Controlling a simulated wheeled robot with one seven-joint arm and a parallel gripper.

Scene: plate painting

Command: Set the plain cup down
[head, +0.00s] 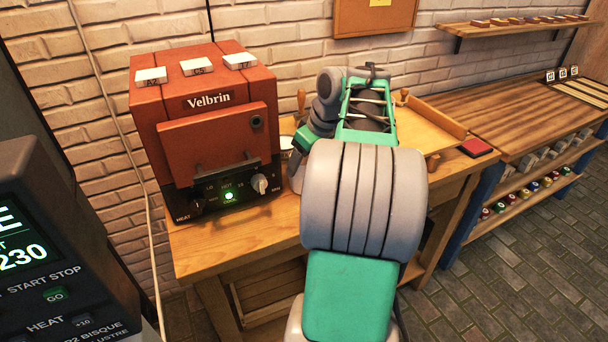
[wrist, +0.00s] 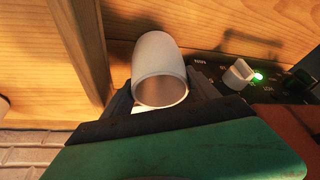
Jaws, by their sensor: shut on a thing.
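The plain white cup (wrist: 158,60) is in the middle of the wrist view, its open mouth toward the camera. My gripper (wrist: 163,86) is shut on it, with dark fingers on either side. In the head view a small white piece of the cup (head: 286,146) shows just right of the red kiln, beside my arm. My arm hides the gripper and most of the cup there. The wooden table (head: 210,249) lies under and behind the cup. I cannot tell whether the cup touches it.
The red Velbrin kiln (head: 205,130), with a knob and green light, stands close by on the table's left. A wooden rail (wrist: 84,40) runs near the cup in the wrist view. A dark red pad (head: 476,147) lies at the right. A control box (head: 60,260) stands front left.

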